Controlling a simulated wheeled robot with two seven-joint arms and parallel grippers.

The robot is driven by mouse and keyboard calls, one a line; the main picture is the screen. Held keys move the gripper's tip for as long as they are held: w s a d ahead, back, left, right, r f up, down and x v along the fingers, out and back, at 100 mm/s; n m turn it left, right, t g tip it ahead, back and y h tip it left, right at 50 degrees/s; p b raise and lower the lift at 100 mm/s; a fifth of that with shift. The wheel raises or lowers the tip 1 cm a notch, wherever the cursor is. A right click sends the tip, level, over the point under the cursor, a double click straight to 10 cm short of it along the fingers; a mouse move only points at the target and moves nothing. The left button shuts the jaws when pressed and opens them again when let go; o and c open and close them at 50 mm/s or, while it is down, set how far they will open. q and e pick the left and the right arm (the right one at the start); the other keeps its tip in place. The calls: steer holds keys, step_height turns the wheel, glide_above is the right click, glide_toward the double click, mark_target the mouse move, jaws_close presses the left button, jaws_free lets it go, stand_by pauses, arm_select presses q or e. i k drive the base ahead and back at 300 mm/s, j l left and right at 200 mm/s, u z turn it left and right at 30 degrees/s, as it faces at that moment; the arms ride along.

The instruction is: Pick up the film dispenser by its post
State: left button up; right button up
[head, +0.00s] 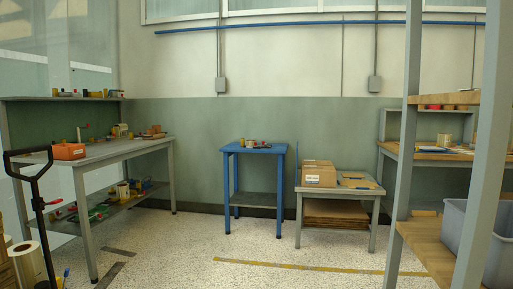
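I cannot pick out the film dispenser or its post for certain in the head view. A white roll (28,264) stands at the lower left, partly cut off by the picture's edge, and I cannot tell whether it belongs to the dispenser. Small items stand on the grey workbench (118,152) at the left, too small to identify. Neither of my grippers is in view.
A black upright handle (39,190) rises at the left. An orange bin (69,151) sits on the workbench. A blue table (254,150) and a low table with cardboard boxes (319,175) stand by the wall. Grey shelf uprights (404,150) stand right. The middle floor is clear.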

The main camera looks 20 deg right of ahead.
mark_target(249, 143)
steer(key=i+j+z, duration=0.1)
steer(key=i+z, duration=0.2)
steer(key=i, duration=0.65)
steer(key=i+z, duration=0.45)
steer(key=i, duration=2.1)
steer(key=j, duration=0.1)
